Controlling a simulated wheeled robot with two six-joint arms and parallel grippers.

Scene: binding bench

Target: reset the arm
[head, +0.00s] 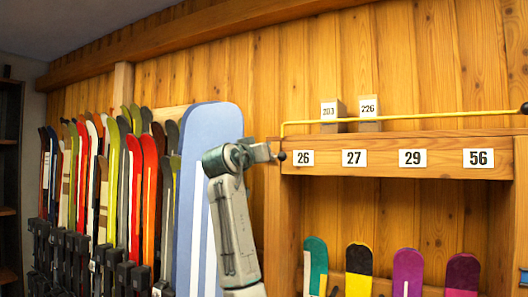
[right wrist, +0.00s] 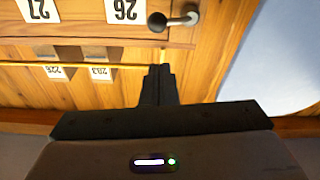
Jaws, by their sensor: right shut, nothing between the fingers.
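My right gripper (right wrist: 158,85) shows in the right wrist view, its dark fingers together with nothing between them. That view is upside down, and the fingertips appear close to the yellow bar (right wrist: 100,65) in the picture; I cannot tell how far off they are. In the head view, a grey arm of mine rises from the bottom centre, in front of the blue board (head: 208,125) and left of the number shelf. My left gripper is not seen.
The yellow bar (head: 400,119) with dark ball ends runs above number plates 26, 27, 29 and 56 on the wooden shelf (head: 385,142). Two number blocks (head: 369,112) stand on top. Several skis (head: 135,190) stand racked at left. Coloured boards (head: 407,272) stand below the shelf.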

